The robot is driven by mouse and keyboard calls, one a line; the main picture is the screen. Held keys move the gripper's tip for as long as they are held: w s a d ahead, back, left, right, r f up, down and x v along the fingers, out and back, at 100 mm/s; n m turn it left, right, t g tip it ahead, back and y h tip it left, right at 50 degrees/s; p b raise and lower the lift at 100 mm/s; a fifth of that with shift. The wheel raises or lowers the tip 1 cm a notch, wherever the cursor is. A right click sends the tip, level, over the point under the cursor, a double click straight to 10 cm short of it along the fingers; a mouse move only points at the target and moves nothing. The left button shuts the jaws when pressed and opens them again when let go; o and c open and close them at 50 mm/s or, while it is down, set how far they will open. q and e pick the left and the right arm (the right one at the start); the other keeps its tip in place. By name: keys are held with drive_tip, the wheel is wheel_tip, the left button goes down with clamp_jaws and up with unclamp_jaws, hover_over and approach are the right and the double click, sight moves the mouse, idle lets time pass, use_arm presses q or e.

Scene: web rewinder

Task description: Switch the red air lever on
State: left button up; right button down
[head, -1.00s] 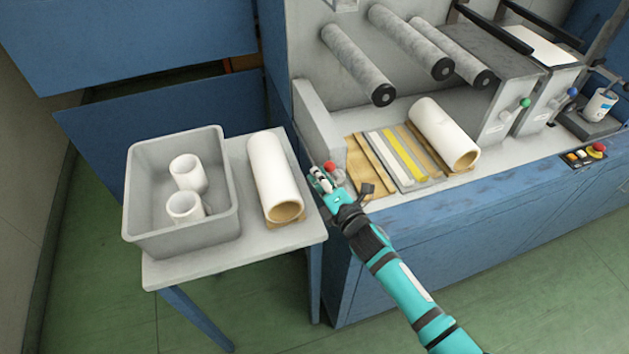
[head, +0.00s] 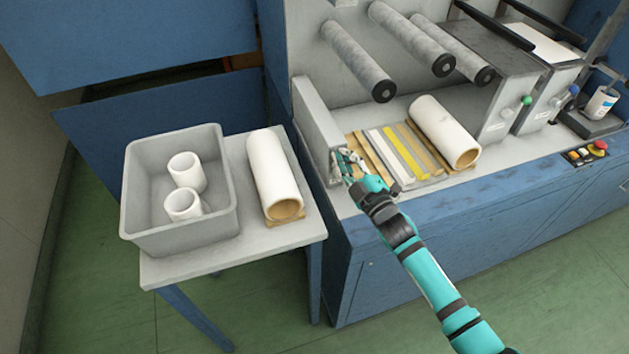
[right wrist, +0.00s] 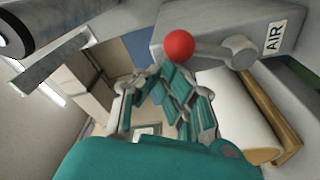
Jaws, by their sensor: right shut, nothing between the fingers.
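The red air lever has a red ball knob (right wrist: 179,45) on a short grey arm (right wrist: 212,51), which runs to a round pivot at the right in the right wrist view. A white label reading AIR (right wrist: 276,38) is on the grey block beside it. My right gripper (right wrist: 158,72) is shut and empty, with its fingertips just below and left of the knob in that view; I cannot tell if they touch it. In the head view my right gripper (head: 341,156) is at the machine's left grey block and the knob is hidden there. My left gripper is out of view.
A white roll (head: 443,131) and flat strips (head: 383,153) lie on the machine bed right of my gripper. A side table (head: 193,268) holds a grey bin (head: 135,222) with two white cores and another roll (head: 273,173). Grey rollers (head: 356,62) jut out above.

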drive_tip(key=shift+w+d+f+m+t+b, duration=0.1)
drive_tip(key=shift+w+d+m+t+b, duration=0.1)
drive_tip(key=shift+d+m, duration=0.5)
drive_tip(key=shift+w+d+f+m+t+b, duration=0.1)
drive_tip(key=shift+w+d+m+b, duration=0.15)
drive_tip(key=shift+m, duration=0.75)
drive_tip(key=shift+s, duration=0.1)
